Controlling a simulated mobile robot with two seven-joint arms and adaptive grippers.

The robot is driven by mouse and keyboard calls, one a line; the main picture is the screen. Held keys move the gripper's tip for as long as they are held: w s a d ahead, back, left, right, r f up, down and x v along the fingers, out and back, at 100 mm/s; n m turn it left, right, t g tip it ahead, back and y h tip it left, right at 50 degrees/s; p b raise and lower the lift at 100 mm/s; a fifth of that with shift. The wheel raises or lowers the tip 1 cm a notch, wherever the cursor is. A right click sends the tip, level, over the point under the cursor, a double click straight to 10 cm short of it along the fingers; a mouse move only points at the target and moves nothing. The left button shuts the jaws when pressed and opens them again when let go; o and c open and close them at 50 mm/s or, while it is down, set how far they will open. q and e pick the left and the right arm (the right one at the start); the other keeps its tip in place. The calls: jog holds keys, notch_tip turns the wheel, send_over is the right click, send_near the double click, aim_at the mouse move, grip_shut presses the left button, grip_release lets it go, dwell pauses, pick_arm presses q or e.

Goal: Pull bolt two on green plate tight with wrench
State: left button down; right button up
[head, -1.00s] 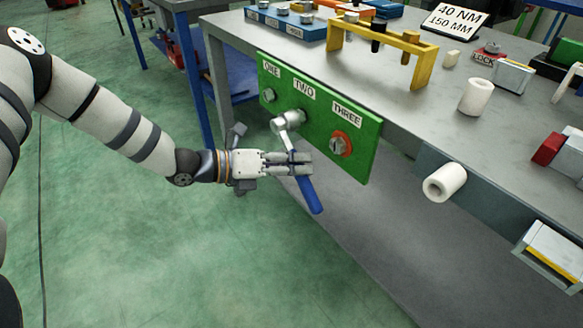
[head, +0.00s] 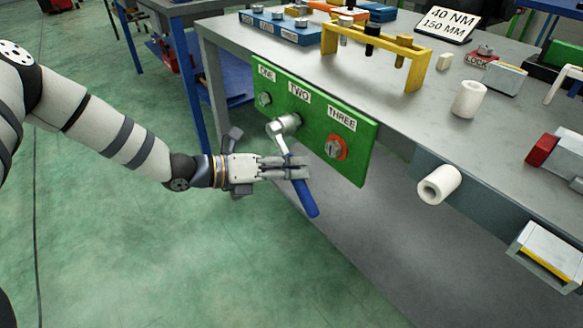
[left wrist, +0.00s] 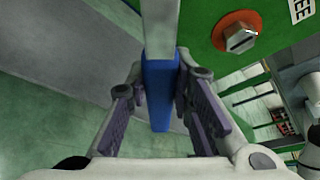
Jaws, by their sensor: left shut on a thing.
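The green plate (head: 315,143) hangs on the front of the bench, with labels ONE, TWO and THREE. A wrench (head: 306,197) with a blue handle and silver head has its head at the bolt under TWO (head: 291,121), which it largely hides. The handle slants down and to the right. My left gripper (head: 300,167) is shut on the wrench below its head. In the left wrist view the blue handle (left wrist: 160,95) stands between the two fingers. The bolt under THREE (head: 334,149) has an orange-red ring. The bolt under ONE (head: 265,99) is grey. My right gripper is not in view.
A yellow rack (head: 372,45), a blue socket block (head: 283,27) and a sign reading 40 NM 150 MM (head: 449,20) stand on the grey bench (head: 425,125). A white cylinder (head: 439,184) juts from the bench front. The floor below the wrench is free.

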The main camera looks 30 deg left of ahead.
pick_arm(q)
jog(key=shift+w+d+r+b, duration=0.1)
jog(key=shift+w+d+b, duration=0.2)
jog(key=shift+w, duration=0.45)
dwell(0.7)
jog(key=c, duration=2.3)
grip_release()
grip_shut()
jog(key=shift+w+a+f+m+y, duration=0.2)
jog(key=shift+a+f+m+y, duration=0.3)
jog(key=shift+a+m, duration=0.1)
jog(key=shift+w+a+f+m+y+p, duration=0.3)
jog(key=shift+a+f+m+y, duration=0.15)
jog(key=shift+m, duration=0.25)
jog(key=shift+r, duration=0.1)
jog(key=shift+a, duration=0.1)
